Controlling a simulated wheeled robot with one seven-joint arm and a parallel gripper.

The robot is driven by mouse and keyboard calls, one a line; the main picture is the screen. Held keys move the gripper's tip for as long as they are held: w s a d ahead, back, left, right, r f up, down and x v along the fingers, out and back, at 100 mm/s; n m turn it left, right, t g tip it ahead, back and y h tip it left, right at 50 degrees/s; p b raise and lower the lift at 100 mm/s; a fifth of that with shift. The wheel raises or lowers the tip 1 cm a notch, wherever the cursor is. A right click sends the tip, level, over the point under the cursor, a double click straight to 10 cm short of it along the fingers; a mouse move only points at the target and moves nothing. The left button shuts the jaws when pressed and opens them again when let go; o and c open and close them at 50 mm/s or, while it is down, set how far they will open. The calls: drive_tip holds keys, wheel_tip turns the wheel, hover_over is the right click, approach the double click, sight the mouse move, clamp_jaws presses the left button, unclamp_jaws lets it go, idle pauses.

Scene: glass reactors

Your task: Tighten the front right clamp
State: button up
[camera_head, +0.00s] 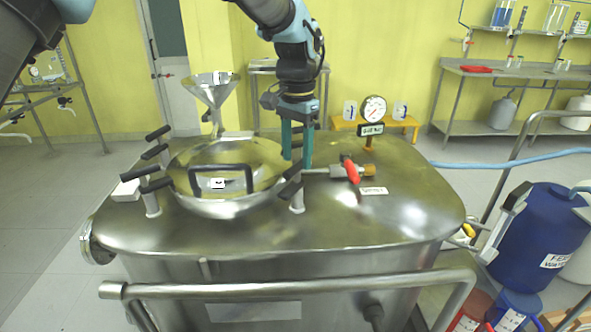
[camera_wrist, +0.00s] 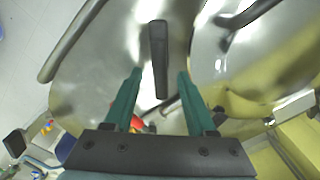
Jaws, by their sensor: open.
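The front right clamp (camera_head: 298,198) stands at the right front edge of the round hatch (camera_head: 225,205), with black handle parts angled upward. My gripper (camera_head: 297,161) points down just above and behind it, its two teal fingers apart and empty. In the wrist view, a black clamp handle (camera_wrist: 159,48) lies lengthwise between the open fingertips of my gripper (camera_wrist: 159,75), running beyond them. Whether the fingers touch it cannot be told. The fingers partly hide the clamp's rear side in the head view.
A valve with a red handle (camera_head: 351,171) and a pressure gauge (camera_head: 374,109) stand right of my gripper. More black-handled clamps (camera_head: 155,184) line the hatch's left side. A steel funnel (camera_head: 212,90) rises behind the hatch. The reactor top's front right is clear.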

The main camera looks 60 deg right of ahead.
sight(297, 164)
drive_tip(key=shift+f+p, duration=0.4)
drive_tip(key=shift+f, duration=2.15)
clamp_jaws()
